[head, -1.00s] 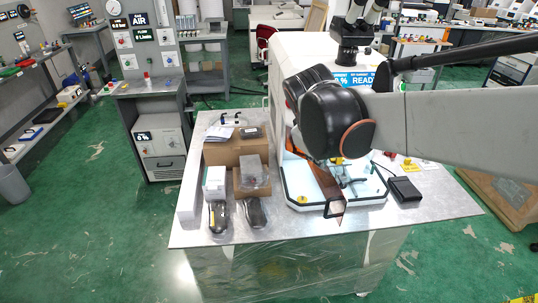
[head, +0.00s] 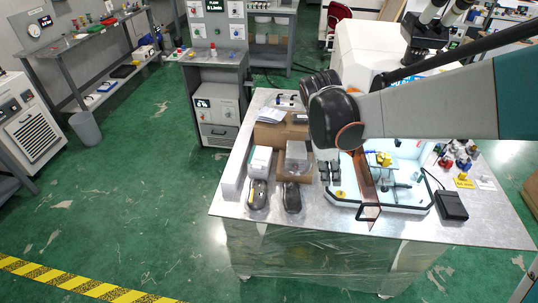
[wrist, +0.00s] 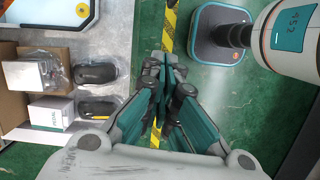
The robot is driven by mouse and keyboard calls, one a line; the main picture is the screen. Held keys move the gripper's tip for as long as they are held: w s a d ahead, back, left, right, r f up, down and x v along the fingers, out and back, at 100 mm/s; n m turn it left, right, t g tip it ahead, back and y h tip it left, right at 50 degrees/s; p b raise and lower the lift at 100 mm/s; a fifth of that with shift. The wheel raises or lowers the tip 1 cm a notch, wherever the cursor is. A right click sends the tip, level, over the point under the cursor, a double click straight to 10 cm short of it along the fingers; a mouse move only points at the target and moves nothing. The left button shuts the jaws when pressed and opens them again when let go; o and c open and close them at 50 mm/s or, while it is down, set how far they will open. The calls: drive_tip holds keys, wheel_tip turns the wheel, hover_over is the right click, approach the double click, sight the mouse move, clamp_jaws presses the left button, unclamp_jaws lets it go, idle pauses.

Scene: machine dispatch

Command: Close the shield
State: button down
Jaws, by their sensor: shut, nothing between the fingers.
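The shield (head: 364,182) is a brown-orange tinted panel on the white machine (head: 366,50). In the head view it shows nearly edge-on and stands out across the machine's lit work tray, with a dark loop handle (head: 369,213) at its near end. My arm's black joint covers its upper part. In the wrist view my gripper (wrist: 166,62) is shut and empty, with its fingers over the floor beyond the table edge. It is apart from the shield, which I cannot make out there. My fingers are hidden in the head view.
Cardboard boxes (head: 268,136), a white box (head: 260,161) and packed dark devices (head: 292,196) stand left of the tray. A black pedal-like box (head: 452,205) lies to its right. Green floor lies clear left of the table, with yellow-black tape (head: 62,278) across it.

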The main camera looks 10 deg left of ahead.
drive_tip(key=s+d+f+b, duration=0.1)
drive_tip(key=d+f, duration=0.5)
drive_tip(key=f, duration=0.3)
drive_tip(key=shift+f, duration=0.3)
drive_tip(key=shift+d, duration=0.1)
